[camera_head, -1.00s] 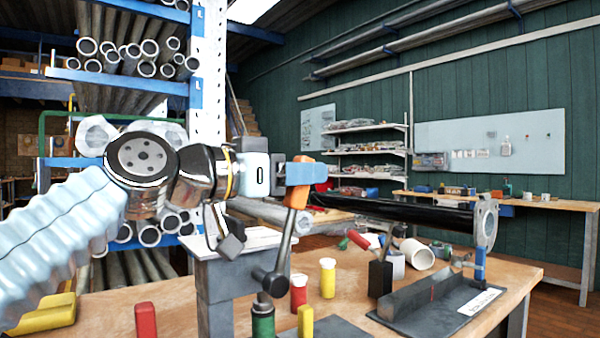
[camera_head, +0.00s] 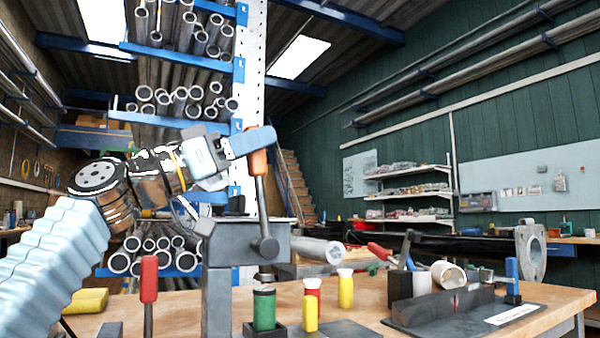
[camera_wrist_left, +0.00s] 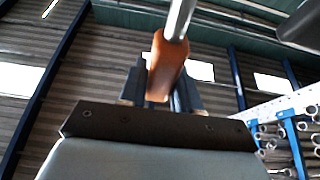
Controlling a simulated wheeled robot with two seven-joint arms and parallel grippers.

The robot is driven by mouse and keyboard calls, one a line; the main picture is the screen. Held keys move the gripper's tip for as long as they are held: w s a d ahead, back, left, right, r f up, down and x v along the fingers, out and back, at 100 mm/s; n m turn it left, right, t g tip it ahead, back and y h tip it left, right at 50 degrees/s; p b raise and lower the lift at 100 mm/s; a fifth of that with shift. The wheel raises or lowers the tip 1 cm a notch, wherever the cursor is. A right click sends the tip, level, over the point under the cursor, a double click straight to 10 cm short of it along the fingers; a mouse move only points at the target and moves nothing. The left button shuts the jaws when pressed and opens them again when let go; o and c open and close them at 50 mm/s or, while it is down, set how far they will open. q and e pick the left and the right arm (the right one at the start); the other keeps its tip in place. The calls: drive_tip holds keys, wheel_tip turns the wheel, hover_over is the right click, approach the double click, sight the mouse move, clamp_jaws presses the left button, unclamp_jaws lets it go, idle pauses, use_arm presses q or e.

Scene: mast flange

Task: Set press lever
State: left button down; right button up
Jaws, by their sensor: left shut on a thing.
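The press (camera_head: 218,285) is a grey column with a head, standing on the wooden bench. Its lever (camera_head: 262,212) rises nearly upright from a dark hub on the head, leaning slightly left at the top. My left gripper (camera_head: 255,142) is shut on the lever's orange handle (camera_head: 257,163). The left wrist view also shows the handle (camera_wrist_left: 168,65) between the fingers, with the metal rod (camera_wrist_left: 180,18) running out above it. A green cylinder (camera_head: 264,309) stands in a dark holder below the press ram. My right gripper is not in view.
On the bench (camera_head: 375,293) are red and yellow pieces, a yellow block (camera_head: 85,300) at left and a dark angled fixture (camera_head: 440,305) at right. A grey flange (camera_head: 530,252) on a long black tube is farther right. A pipe rack (camera_head: 190,75) stands behind.

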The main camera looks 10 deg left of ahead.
use_arm(q)
drive_tip(key=shift+s+a+f, duration=0.1)
drive_tip(key=shift+a+f, duration=0.05)
drive_tip(key=shift+a, duration=0.1)
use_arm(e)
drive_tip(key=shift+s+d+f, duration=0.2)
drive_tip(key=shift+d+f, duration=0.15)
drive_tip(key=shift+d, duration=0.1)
use_arm(q)
drive_tip(key=c, duration=0.9)
unclamp_jaws()
drive_tip(key=shift+s, duration=0.1)
